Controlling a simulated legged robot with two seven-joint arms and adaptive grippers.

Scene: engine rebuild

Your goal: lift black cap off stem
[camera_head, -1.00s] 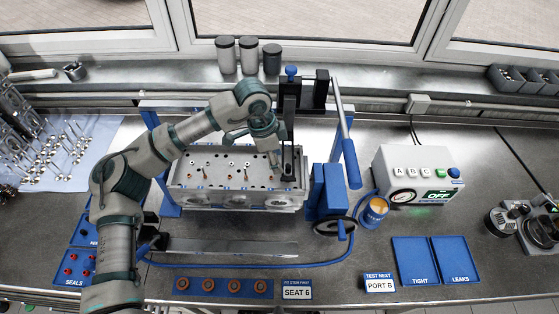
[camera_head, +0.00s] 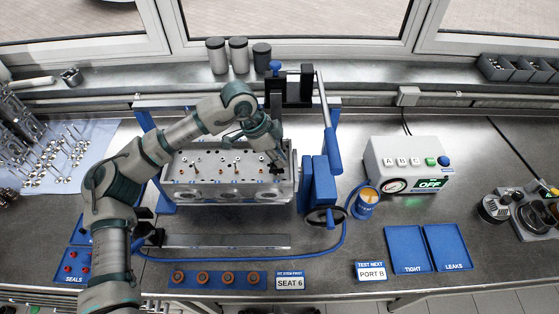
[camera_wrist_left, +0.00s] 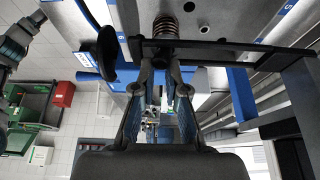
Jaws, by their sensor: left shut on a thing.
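My left arm comes in from the left, and my left gripper (camera_head: 276,164) is down at the right end of the metal cylinder head (camera_head: 218,158). In the left wrist view its two fingers (camera_wrist_left: 160,68) reach up under a black bar (camera_wrist_left: 215,50). A coil spring (camera_wrist_left: 166,26) stands just beyond the bar. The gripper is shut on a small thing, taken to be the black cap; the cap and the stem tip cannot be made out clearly. My right gripper is not in view.
A blue-and-black press frame (camera_head: 318,180) with a long handle (camera_head: 327,120) stands right of the cylinder head. A cup (camera_head: 366,200), a control box (camera_head: 408,165) and blue trays (camera_head: 408,250) lie further right. Orange seals (camera_head: 203,278) sit in front.

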